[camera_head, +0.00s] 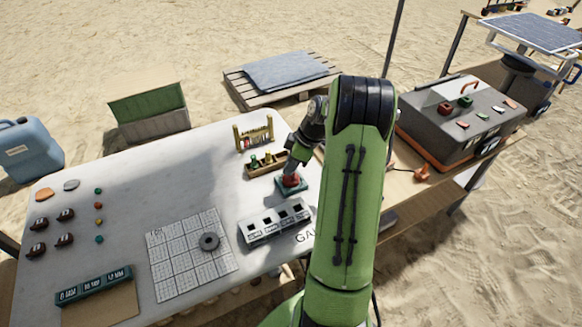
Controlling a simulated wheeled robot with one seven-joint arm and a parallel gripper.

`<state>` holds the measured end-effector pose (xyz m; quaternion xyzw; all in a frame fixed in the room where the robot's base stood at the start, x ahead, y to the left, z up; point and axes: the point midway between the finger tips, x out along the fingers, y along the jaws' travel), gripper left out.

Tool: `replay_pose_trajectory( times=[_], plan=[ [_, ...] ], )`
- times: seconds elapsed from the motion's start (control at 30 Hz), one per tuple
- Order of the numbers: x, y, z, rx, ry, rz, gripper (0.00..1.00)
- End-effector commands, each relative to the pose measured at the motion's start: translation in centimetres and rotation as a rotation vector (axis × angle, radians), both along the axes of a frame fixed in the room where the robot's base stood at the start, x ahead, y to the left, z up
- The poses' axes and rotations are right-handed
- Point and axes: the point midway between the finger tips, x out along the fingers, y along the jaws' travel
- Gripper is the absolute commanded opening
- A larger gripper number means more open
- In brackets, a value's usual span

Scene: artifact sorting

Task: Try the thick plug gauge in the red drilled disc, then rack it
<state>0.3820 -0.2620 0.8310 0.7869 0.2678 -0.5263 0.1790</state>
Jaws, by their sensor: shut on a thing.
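The red drilled disc (291,181) sits on a dark green block (281,188) on the white table, left of my arm. My gripper (293,166) points down directly over the disc. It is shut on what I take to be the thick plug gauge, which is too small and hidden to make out. I cannot tell whether its end is inside the disc's hole. A low wooden rack (250,171) with green and yellow plugs stands just left of and behind the disc. An upright wooden frame (238,141) with small hanging pieces stands behind it.
A grey block with square openings (272,230) lies in front of the disc. A gridded plate (165,262) with a dark ring (209,242) is further left. Small stones, dark pieces and a green labelled tray (92,289) lie at left. A grey case (440,130) stands at right.

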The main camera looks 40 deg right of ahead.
Motion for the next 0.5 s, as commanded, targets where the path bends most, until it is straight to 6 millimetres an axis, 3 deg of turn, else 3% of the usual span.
replay_pose_trajectory(
  times=[0.5],
  plan=[
    [0.0, 0.0, 3.6, -0.001, -0.001, 0.0, 0.0]
  ],
)
